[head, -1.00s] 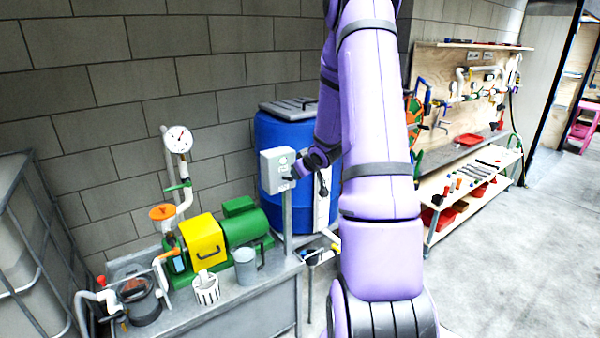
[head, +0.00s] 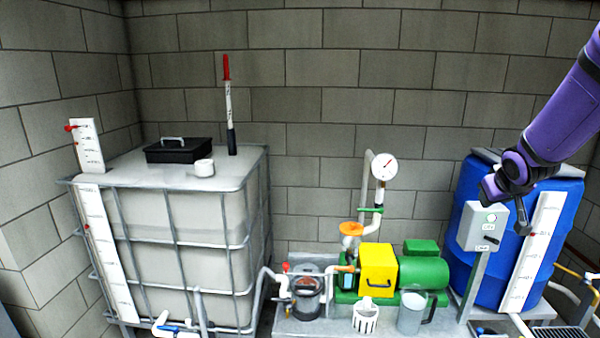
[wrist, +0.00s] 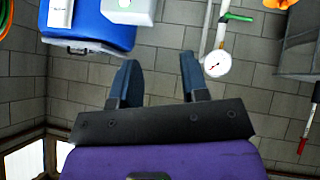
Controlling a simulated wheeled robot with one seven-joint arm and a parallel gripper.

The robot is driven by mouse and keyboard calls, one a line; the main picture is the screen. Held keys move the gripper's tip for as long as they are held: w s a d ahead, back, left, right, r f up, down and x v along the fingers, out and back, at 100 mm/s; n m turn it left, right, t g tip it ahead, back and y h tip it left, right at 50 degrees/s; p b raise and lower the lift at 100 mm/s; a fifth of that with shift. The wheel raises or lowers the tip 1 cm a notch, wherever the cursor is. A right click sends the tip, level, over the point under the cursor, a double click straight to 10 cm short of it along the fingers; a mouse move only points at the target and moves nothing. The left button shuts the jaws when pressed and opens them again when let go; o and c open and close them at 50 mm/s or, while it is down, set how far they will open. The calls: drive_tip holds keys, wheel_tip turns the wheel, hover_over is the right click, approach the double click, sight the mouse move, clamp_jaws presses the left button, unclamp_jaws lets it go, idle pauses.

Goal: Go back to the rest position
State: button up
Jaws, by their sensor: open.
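My gripper (head: 507,208) is at the right of the head view, at the end of my purple arm. It appears in front of the grey control box (head: 478,229) and the blue barrel (head: 567,215). In the wrist view my gripper (wrist: 159,62) has its two dark fingers apart, with only grey block wall between them. It holds nothing. I cannot tell how far the fingers are from the control box.
A caged white tank (head: 180,205) stands at left, a black case (head: 180,150) on top. A bench in the middle bears a yellow and green pump (head: 378,271), a pressure gauge (head: 384,167), a clear jug (head: 411,313) and a white slotted basket (head: 365,318).

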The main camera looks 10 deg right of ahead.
drive_tip(key=s+a+r+g+y, duration=0.1)
drive_tip(key=s+a+r, duration=0.3)
drive_tip(key=s+a, duration=0.3)
drive_tip(key=s+a+r, duration=0.4)
drive_tip(key=a+r, duration=0.1)
drive_tip(key=a, duration=0.4)
drive_tip(key=s+a+y, duration=0.1)
drive_tip(key=s+a, duration=0.4)
drive_tip(key=s, duration=0.2)
drive_tip(key=s+a+r+n+g+y, duration=0.1)
drive_tip(key=s+a+y, duration=0.1)
drive_tip(key=s+a, duration=0.2)
drive_tip(key=s, duration=0.3)
drive_tip(key=shift+a, duration=0.35)
